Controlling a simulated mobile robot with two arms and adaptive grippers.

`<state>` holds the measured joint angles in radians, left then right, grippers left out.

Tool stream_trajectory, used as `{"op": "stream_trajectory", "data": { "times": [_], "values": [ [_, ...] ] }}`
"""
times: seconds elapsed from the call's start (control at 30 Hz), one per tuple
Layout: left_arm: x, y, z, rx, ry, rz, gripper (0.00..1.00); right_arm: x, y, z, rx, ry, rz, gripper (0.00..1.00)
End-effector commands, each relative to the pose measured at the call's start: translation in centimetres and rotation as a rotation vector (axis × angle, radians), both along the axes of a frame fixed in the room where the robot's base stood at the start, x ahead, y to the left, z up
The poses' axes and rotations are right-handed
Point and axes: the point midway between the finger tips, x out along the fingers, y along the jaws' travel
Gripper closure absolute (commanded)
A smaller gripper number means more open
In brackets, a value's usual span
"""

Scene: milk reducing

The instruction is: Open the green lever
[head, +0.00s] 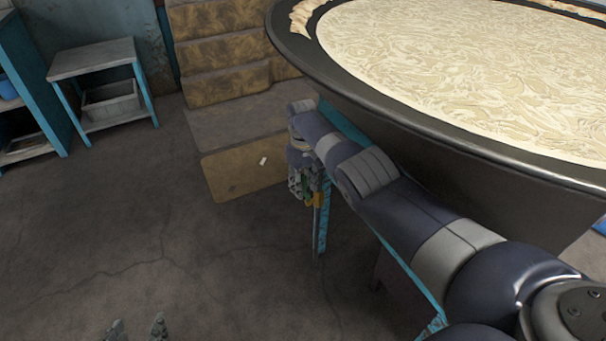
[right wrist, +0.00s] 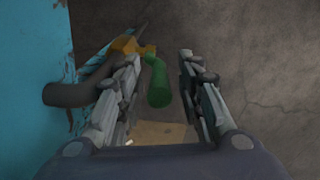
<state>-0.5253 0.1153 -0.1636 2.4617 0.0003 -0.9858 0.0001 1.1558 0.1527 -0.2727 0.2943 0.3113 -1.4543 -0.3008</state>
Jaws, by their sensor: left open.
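The green lever (right wrist: 157,83) hangs from an orange valve fitting (right wrist: 127,46) on a dark pipe beside a blue panel. My right gripper (right wrist: 160,60) is open, and the lever shows between its two fingers with a visible gap to the right finger. I cannot tell whether the left finger touches it. In the head view my right gripper (head: 296,184) points down beside the vat's blue stand, partly hidden by its own arm, with a bit of green and orange next to it. My left gripper (head: 137,329) is open and empty at the bottom edge.
A large dark vat (head: 440,128) of creamy liquid fills the upper right, above my right arm. Brown steps (head: 225,75) stand behind the gripper. A small grey-topped table (head: 92,58) stands at the upper left. The floor at the lower left is clear.

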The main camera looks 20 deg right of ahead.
Motion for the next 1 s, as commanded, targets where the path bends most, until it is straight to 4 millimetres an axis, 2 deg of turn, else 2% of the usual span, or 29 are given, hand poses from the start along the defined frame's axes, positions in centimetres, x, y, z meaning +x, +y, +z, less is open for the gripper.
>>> {"op": "stream_trajectory", "data": {
  "times": [0.27, 0.5, 0.7, 1.0],
  "values": [
    [0.0, 0.0, 0.0, 0.001, 0.000, 0.001, 0.45, 0.1, 0.0, 2.3, 0.000, -0.004, 0.001, 0.66],
    [0.0, 0.0, 0.0, 0.001, 0.000, 0.001, 0.45, 0.3, 0.0, 7.9, 0.000, -0.007, 0.001, 0.66],
    [0.0, 0.0, 0.0, 0.001, 0.000, 0.001, 0.45, 0.3, 0.1, 10.9, 0.000, -0.004, 0.001, 0.66],
    [0.0, 0.0, 0.0, 0.001, 0.000, 0.001, 0.45, 0.3, 0.1, 11.9, 0.000, -0.002, 0.001, 0.66]
  ]
}}
